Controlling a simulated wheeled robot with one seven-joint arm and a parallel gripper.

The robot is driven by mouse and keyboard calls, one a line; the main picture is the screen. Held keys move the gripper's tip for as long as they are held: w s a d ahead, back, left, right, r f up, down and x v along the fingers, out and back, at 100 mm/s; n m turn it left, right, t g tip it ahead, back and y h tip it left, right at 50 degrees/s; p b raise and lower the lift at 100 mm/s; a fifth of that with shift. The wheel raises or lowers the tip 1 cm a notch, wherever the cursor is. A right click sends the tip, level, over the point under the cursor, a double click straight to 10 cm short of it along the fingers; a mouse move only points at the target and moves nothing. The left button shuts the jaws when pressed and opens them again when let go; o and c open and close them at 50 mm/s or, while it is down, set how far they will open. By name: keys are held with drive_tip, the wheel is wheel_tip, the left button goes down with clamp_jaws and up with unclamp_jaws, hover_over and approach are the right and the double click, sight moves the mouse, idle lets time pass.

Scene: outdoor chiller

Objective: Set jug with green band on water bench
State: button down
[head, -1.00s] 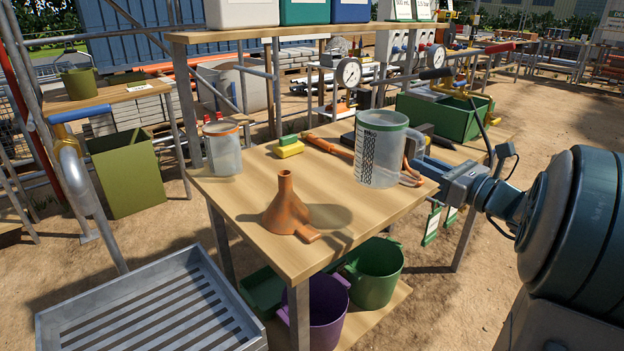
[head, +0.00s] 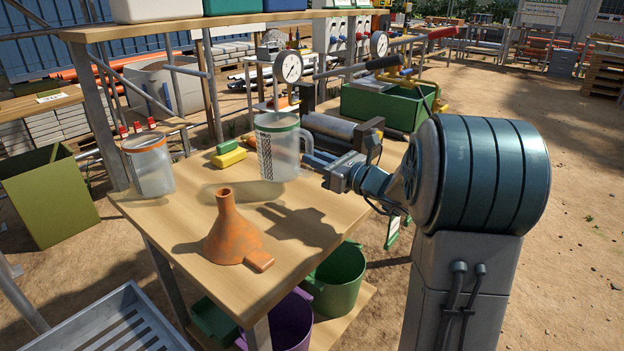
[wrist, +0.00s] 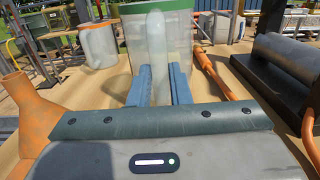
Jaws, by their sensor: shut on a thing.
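The clear jug with the green band (head: 278,152) is upright over the back right part of a wooden table (head: 170,218). My gripper (head: 318,163) comes from the right and is shut on the jug's handle. In the wrist view the blue fingers (wrist: 160,87) sit on either side of the pale handle, with the jug's clear wall (wrist: 128,48) behind it. A shadow lies on the wood left of the jug, and its base looks slightly above the table; the exact gap is unclear. No label tells which surface is the water bench.
A jug with an orange band (head: 149,165), an orange funnel (head: 233,235) and a yellow-green sponge (head: 229,154) stand on the table. A shelf (head: 210,24) runs above the back edge. Bare wood lies front right.

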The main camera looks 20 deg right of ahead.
sight(312, 174)
drive_tip(key=shift+w+a+f+b, duration=0.15)
drive_tip(key=shift+w+f+b, duration=0.1)
drive_tip(key=shift+f, duration=0.85)
drive_tip(key=shift+w+a+f+b, duration=0.1)
drive_tip(key=shift+f+b, duration=0.1)
drive_tip(key=shift+f, duration=1)
drive_tip(key=c, duration=1.3)
unclamp_jaws()
drive_tip(key=shift+c, duration=0.2)
drive_tip(key=v, duration=1.2)
